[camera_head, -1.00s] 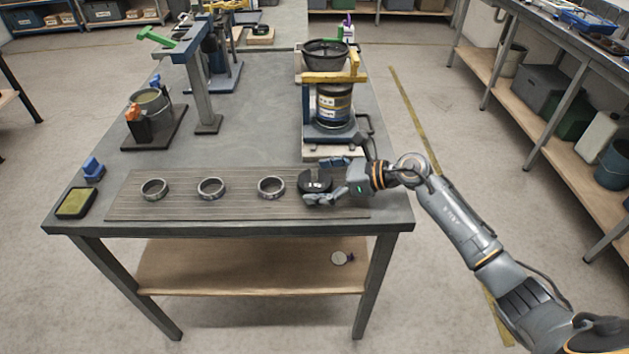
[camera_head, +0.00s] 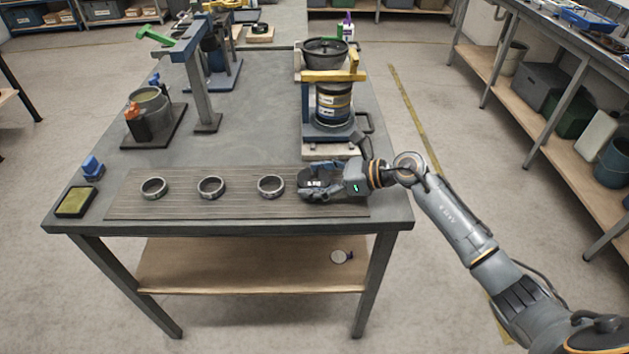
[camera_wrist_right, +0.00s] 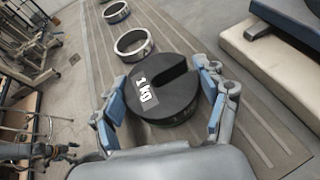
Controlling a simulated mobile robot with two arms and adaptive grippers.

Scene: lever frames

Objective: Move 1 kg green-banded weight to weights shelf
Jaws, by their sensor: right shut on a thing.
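The 1 kg weight (camera_wrist_right: 172,82) is a dark slotted disc with a white "1 kg" label on top. It lies flat at the right end of the ribbed mat (camera_head: 237,206), which is on the workbench. My right gripper (camera_wrist_right: 161,114) has its blue-padded fingers on opposite sides of the disc and is shut on it. In the head view the right gripper (camera_head: 314,187) partly covers the weight. I cannot make out a green band. The wooden shelf (camera_head: 210,268) under the bench is in view. My left gripper is not in view.
Three metal rings (camera_head: 270,186) stand in a row on the mat, left of the weight. A press-like device (camera_head: 334,125) with a yellow bar stands behind the gripper. Floor right of the bench is clear.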

